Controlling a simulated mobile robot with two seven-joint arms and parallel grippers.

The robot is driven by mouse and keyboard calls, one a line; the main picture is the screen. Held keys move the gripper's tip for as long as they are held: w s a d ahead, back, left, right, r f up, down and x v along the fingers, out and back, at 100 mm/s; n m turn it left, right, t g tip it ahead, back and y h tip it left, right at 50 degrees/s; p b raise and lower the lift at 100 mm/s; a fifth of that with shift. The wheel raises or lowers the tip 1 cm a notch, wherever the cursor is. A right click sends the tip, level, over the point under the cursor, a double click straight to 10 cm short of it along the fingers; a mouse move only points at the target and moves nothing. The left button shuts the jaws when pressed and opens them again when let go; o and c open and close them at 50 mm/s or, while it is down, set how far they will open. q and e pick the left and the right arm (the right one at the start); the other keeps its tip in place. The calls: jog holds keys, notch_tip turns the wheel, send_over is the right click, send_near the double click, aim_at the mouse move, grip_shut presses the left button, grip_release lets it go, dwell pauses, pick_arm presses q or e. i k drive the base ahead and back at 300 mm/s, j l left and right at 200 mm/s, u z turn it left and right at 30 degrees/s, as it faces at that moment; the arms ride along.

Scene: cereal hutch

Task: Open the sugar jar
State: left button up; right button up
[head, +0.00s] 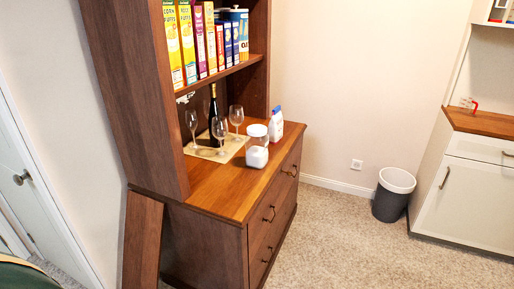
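The sugar jar appears to be the small clear jar (257,146) on the hutch's wooden counter (228,188), near the counter's front edge. It stands upright, with white contents in its lower part and a pale lid on top. The lid looks closed, though it is small in the picture. Neither of my grippers shows in the head view, and nothing touches the jar.
Cereal boxes (188,42) fill the shelf above. The counter's near end is clear.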

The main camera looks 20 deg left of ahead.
aim_at(256, 156)
jog(key=i+u, duration=0.15)
jog(key=u, duration=0.25)
jog(key=i+l+u, duration=0.1)
jog(key=u, duration=0.35)
jog(key=i+l+u, duration=0.15)
jog(key=u, duration=0.25)
jog(key=i+l+u, duration=0.35)
jog(key=l, duration=0.3)
jog(key=i+l+u, duration=0.2)
jog(key=l, duration=0.15)
jog(key=i+l, duration=0.1)
jog(key=l, duration=0.45)
jog(key=i+l, duration=0.15)
jog(key=l, duration=0.35)
jog(key=u, duration=0.05)
